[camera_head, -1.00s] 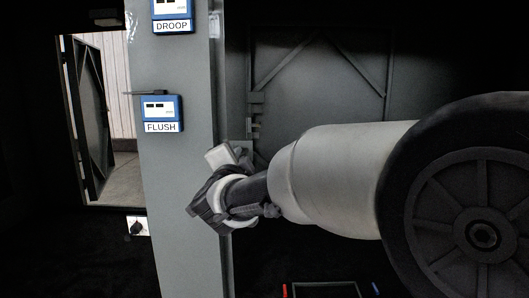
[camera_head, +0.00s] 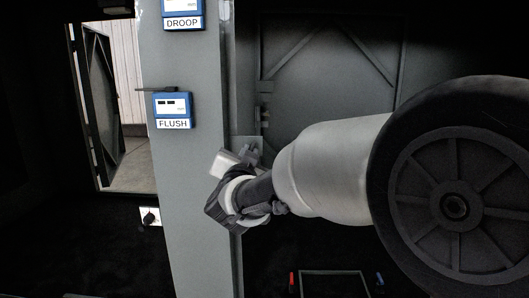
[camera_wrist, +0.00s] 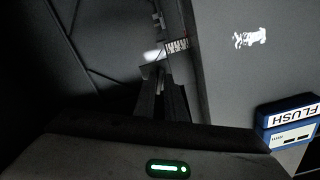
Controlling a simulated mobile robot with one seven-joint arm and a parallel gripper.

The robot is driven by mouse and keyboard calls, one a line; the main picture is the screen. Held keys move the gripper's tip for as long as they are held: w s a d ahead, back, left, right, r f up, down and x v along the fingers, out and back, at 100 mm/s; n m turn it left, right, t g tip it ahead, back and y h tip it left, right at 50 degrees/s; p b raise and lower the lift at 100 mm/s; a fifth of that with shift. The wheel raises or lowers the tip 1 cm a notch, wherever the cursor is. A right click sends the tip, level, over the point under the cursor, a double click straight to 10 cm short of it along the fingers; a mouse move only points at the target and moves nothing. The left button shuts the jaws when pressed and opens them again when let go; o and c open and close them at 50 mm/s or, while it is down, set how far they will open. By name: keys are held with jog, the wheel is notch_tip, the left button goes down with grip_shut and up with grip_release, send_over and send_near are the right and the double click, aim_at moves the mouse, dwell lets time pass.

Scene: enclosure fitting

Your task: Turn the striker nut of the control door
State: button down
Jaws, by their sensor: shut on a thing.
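In the head view my gripper (camera_head: 252,152) is at the right edge of the grey post, beside the dark braced door (camera_head: 325,85). The wrist view shows its two fingers (camera_wrist: 161,76) close together, reaching toward the striker hardware (camera_wrist: 152,56) on the post's edge, where a bright patch shows. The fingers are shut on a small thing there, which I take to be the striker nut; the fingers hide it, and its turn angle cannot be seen. A striped scale (camera_wrist: 178,45) sits just beyond the fingertips.
The grey post (camera_head: 185,200) carries blue gauges labelled DROOP (camera_head: 183,12) and FLUSH (camera_head: 173,108); FLUSH also shows in the wrist view (camera_wrist: 290,122). An open doorway is at left. A switch plate (camera_head: 150,216) is low left. A dark frame (camera_head: 334,272) with red and blue ends lies below.

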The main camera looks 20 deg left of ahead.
jog(key=shift+r, duration=0.2)
jog(key=c, duration=1.9)
grip_release()
jog(key=shift+f, duration=0.15)
jog(key=shift+f, duration=0.1)
